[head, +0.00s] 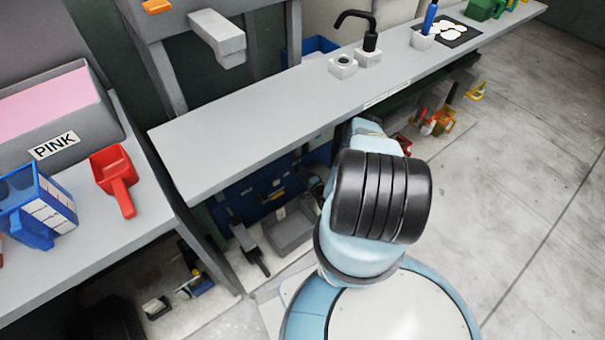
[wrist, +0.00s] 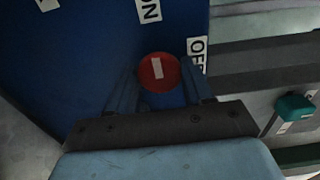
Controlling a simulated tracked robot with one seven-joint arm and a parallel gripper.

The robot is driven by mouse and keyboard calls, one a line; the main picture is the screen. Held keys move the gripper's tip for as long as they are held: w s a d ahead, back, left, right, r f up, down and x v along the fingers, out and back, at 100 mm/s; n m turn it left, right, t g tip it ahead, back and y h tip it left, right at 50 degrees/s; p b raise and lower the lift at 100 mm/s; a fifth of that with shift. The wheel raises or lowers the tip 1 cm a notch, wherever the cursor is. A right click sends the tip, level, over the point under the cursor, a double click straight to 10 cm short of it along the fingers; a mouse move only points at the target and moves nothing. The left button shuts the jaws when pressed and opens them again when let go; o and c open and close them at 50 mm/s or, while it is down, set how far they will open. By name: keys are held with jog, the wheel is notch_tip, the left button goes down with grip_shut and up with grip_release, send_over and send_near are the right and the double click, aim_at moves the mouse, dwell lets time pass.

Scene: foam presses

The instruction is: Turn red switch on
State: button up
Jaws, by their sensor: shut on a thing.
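The red switch (wrist: 158,72) is a round knob with a white bar, on a dark blue panel (wrist: 80,60) in the wrist view. The bar stands nearly vertical in the picture, its upper end toward the ON label (wrist: 149,10). The OFF label (wrist: 197,55) is to the right of the knob. My gripper (wrist: 163,88) has one finger on each side of the knob and is shut on it. In the head view my arm reaches under the grey bench, and my fingers and the knob cannot be made out there.
The grey bench top (head: 270,115) overhangs my arm. A grey bin (head: 290,230) stands beneath it. A teal button (wrist: 294,107) is at right in the wrist view. The floor at right is clear.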

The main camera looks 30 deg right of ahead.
jog(key=shift+s+a+f, duration=0.2)
jog(key=shift+s+a, duration=0.05)
jog(key=o, duration=1)
jog(key=shift+w+d, duration=0.1)
jog(key=shift+w, duration=0.05)
jog(key=shift+r, duration=0.1)
